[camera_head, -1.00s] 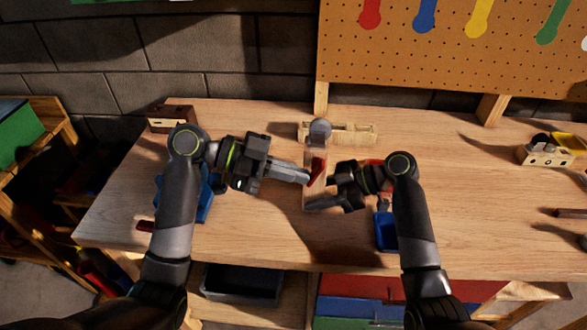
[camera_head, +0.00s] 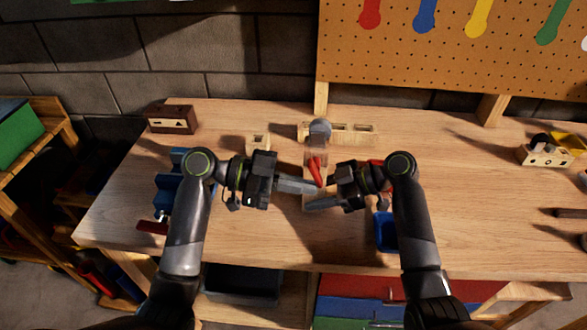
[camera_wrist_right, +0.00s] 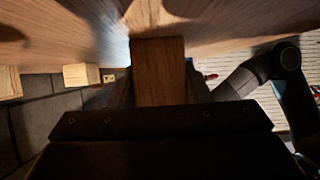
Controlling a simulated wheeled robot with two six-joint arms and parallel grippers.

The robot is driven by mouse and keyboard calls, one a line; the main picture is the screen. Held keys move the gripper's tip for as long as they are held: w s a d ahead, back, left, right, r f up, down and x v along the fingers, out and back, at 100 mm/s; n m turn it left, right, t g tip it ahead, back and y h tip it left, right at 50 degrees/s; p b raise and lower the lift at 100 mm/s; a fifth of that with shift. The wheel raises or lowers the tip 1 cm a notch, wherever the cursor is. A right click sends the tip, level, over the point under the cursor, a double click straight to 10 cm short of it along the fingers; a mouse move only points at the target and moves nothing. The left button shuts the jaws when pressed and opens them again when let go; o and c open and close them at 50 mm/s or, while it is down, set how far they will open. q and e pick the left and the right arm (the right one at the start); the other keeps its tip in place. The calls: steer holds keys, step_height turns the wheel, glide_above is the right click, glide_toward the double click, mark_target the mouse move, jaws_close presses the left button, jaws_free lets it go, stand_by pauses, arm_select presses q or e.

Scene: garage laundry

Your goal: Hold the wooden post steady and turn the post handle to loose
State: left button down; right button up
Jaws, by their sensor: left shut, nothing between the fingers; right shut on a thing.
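The wooden post (camera_head: 309,199) stands near the middle of the workbench, partly hidden by my grippers, with a grey round top (camera_head: 320,128). The red post handle (camera_head: 315,168) slants across it, its lower end toward the right. My left gripper (camera_head: 318,188) is shut and empty, its tips right by the handle's lower end; I cannot tell if they touch. My right gripper (camera_head: 309,207) is shut on the post from the right, below the handle. In the right wrist view the post (camera_wrist_right: 160,75) sits between the fingers.
A slotted wooden rack (camera_head: 355,128) lies just behind the post. A blue vise (camera_head: 168,190) is at the left, a blue bin (camera_head: 387,232) at the right front. A dark wooden box (camera_head: 171,119) stands back left. The bench right of the bin is mostly clear.

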arm_select(q)
steer(key=shift+d+f, duration=0.3)
steer(key=shift+d, duration=0.3)
steer(key=shift+a, duration=0.1)
stand_by(1.1)
steer(key=a+r, duration=0.1)
steer(key=a, duration=0.6)
steer(key=shift+a+r, duration=0.15)
arm_select(e)
steer(key=o, duration=0.8)
steer(key=shift+o, duration=0.2)
